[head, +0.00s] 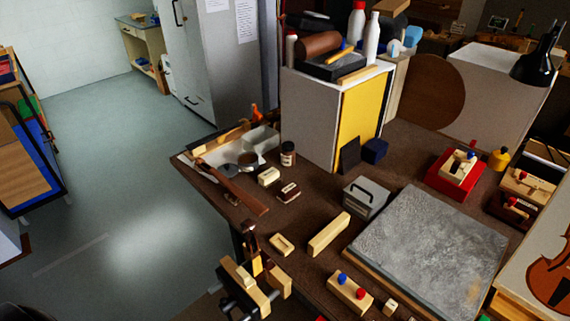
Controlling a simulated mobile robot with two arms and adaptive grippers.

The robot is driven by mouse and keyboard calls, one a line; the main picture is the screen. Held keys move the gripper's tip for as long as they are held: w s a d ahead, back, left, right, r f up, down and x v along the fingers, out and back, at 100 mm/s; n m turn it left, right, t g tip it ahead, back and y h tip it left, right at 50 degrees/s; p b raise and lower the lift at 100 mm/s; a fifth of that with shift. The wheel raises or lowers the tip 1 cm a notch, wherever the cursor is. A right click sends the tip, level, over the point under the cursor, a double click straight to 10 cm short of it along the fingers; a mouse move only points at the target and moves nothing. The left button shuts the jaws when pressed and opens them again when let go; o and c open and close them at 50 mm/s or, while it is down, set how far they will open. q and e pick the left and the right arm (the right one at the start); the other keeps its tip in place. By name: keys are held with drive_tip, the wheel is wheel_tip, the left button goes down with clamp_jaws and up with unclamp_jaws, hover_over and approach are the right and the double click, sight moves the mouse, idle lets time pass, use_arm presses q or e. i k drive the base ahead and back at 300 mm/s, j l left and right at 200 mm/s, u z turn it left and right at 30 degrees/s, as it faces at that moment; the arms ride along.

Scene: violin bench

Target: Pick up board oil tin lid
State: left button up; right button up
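A small round tin (248,160) with a dark top and a metallic rim stands near the bench's left end, in front of a pale tray. It may be the board oil tin, but it is too small to read, and I cannot tell whether its lid is on it or apart. A dark brown jar (288,153) with a pale label stands to its right. Neither of my grippers shows in the head view.
A grey cabinet (308,115) rises behind. A grey slab (430,250) fills the right. A wooden-jawed clamp (243,276) juts from the front edge.

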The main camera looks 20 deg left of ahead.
sight(228, 170)
drive_tip(key=i+j+z, duration=0.1)
drive_tip(key=j+z, duration=0.3)
drive_tip(key=j, duration=0.35)
drive_tip(key=j+z, duration=0.45)
drive_tip(key=j, duration=0.25)
drive_tip(key=k+j+z, duration=0.15)
drive_tip(key=j+z, duration=0.25)
drive_tip(key=j, duration=0.35)
